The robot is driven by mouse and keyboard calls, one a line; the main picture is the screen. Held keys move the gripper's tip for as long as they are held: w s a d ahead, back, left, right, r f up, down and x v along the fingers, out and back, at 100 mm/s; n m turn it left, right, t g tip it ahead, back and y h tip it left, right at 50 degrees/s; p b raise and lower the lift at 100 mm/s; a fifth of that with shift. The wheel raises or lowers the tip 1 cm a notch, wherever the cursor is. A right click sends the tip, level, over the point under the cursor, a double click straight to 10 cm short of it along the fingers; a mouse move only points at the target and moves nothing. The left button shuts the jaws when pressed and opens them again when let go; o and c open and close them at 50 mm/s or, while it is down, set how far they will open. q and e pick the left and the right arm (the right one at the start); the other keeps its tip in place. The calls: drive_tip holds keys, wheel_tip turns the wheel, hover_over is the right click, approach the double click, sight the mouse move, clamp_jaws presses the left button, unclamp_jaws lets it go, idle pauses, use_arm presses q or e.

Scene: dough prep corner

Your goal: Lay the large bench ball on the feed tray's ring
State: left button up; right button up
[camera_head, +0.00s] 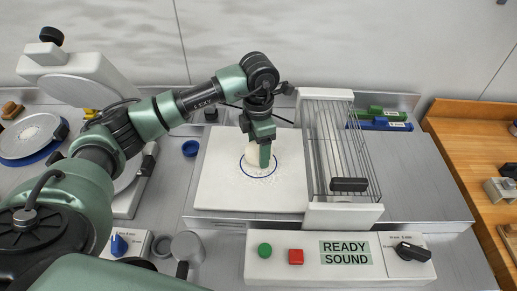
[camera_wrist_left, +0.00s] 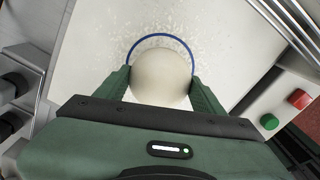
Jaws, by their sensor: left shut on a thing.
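The large bench ball, a pale round dough ball (camera_head: 252,154), is between the jaws of my left gripper (camera_head: 263,160). In the left wrist view the ball (camera_wrist_left: 161,76) sits between the two green fingers of the gripper (camera_wrist_left: 160,88), which is shut on it. The blue ring (camera_head: 246,172) is marked on the white feed tray (camera_head: 223,185). The ball is over the ring's area; in the left wrist view the ring (camera_wrist_left: 161,35) shows as an arc beyond the ball. I cannot tell whether the ball touches the tray. My right gripper is not in view.
A wire guard (camera_head: 340,140) stands just right of the tray. A front panel has a green button (camera_head: 264,250), a red button (camera_head: 296,257), a "READY SOUND" display (camera_head: 345,252) and a black knob (camera_head: 412,251). A blue-rimmed round plate (camera_head: 30,137) lies at left.

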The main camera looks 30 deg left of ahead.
use_arm(q)
drive_tip(key=shift+f, duration=0.8)
drive_tip(key=shift+f, duration=0.2)
drive_tip(key=o, duration=1.6)
